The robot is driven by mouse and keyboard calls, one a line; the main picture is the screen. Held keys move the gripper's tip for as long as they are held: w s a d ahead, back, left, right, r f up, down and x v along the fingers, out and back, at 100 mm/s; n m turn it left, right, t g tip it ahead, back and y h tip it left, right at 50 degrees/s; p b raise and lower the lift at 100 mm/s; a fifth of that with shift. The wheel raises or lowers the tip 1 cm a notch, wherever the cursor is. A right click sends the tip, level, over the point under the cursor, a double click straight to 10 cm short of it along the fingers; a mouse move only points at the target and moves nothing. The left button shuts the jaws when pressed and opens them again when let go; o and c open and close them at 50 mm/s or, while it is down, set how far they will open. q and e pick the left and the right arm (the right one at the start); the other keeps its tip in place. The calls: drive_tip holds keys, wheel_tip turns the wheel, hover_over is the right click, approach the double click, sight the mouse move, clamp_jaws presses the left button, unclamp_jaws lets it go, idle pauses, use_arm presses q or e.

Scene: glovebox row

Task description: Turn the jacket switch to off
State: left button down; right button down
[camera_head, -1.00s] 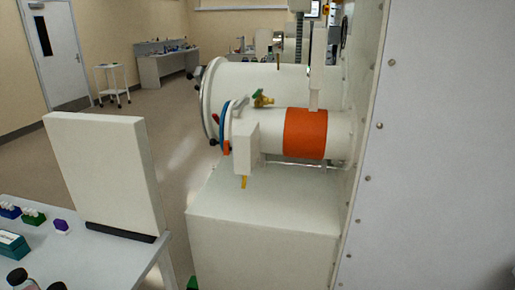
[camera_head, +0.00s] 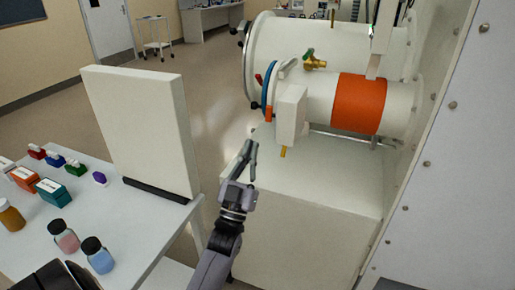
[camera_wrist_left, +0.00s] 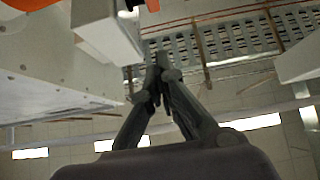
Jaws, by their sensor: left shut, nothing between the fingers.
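A white cylinder (camera_head: 312,97) with a wide orange band (camera_head: 358,103) lies horizontally on a white cabinet (camera_head: 300,185). A white box (camera_head: 291,113) is on its near side. A small yellow lever (camera_head: 283,152) points down from under the box; I cannot tell for sure that it is the jacket switch. My left gripper (camera_head: 250,157) is shut and empty, just left of the lever and apart from it. In the left wrist view the shut fingers (camera_wrist_left: 161,66) point up, below and right of the white box (camera_wrist_left: 103,25). My right gripper is not in view.
A brass valve with a green handle (camera_head: 314,61) sits above the cylinder. A table (camera_head: 155,225) at left holds an upright white panel (camera_head: 143,130), bottles and small coloured boxes. A riveted wall (camera_head: 455,180) stands at right. Floor shows between table and cabinet.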

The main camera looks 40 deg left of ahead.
sight(269, 114)
use_arm(q)
drive_tip(key=w+a+r+p, duration=0.2)
drive_tip(key=w+r+p, duration=0.1)
drive_tip(key=w, duration=0.6)
drive_tip(key=shift+r, duration=0.55)
drive_tip(key=shift+a, duration=0.1)
drive_tip(key=w+r+g+p, duration=0.1)
drive_tip(key=p, duration=0.2)
drive_tip(key=shift+a+h, duration=0.15)
drive_tip(key=shift+h, duration=0.25)
drive_tip(key=shift+w+r, duration=0.2)
drive_tip(key=shift+r, duration=0.15)
idle(0.5)
